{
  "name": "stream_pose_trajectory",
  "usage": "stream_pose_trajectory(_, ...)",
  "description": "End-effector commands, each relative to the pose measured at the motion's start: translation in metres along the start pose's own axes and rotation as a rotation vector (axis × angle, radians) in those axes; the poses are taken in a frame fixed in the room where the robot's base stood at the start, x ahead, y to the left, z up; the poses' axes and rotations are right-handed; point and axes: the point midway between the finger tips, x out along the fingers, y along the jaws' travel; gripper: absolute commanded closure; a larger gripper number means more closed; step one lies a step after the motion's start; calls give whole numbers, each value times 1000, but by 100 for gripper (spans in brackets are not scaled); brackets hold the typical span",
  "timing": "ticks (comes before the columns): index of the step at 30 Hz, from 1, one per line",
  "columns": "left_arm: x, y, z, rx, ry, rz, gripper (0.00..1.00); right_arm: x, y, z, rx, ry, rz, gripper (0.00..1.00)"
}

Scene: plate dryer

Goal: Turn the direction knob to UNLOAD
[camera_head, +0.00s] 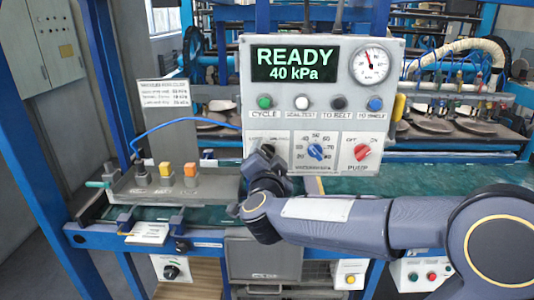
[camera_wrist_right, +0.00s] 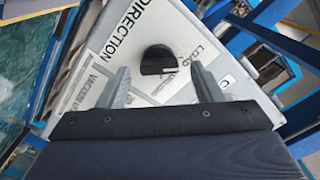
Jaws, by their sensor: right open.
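The direction knob is a black, rounded knob (camera_wrist_right: 158,66) on a pale control panel, with the word DIRECTION printed beside it in the right wrist view. A small light mark sits on its lower right part. My right gripper (camera_wrist_right: 160,76) is open, with one finger on each side of the knob and a visible gap to both. In the head view my right gripper (camera_head: 266,160) is in front of the panel's lower left part and mostly hides the knob. My left gripper is not in view.
The control panel (camera_head: 325,112) has a READY 40 kPa display (camera_head: 294,64), a gauge (camera_head: 370,65), several buttons, a blue vacuum knob (camera_head: 316,151) and a red pump knob (camera_head: 362,152). A grey fixture (camera_head: 215,187) with colored blocks stands left of my gripper.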

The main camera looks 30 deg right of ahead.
Motion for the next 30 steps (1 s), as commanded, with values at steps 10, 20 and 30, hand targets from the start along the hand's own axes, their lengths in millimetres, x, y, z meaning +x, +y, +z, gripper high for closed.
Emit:
stream_pose_trajectory(10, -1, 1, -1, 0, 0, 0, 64, 16, 0, 0, 0, 0, -1, 40)
stream_pose_trajectory(20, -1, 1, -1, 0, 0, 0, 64, 15, 0, 0, 0, 0, -1, 70)
stream_pose_trajectory(30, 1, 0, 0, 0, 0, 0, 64, 15, 1, 0, 17, 0, -1, 85)
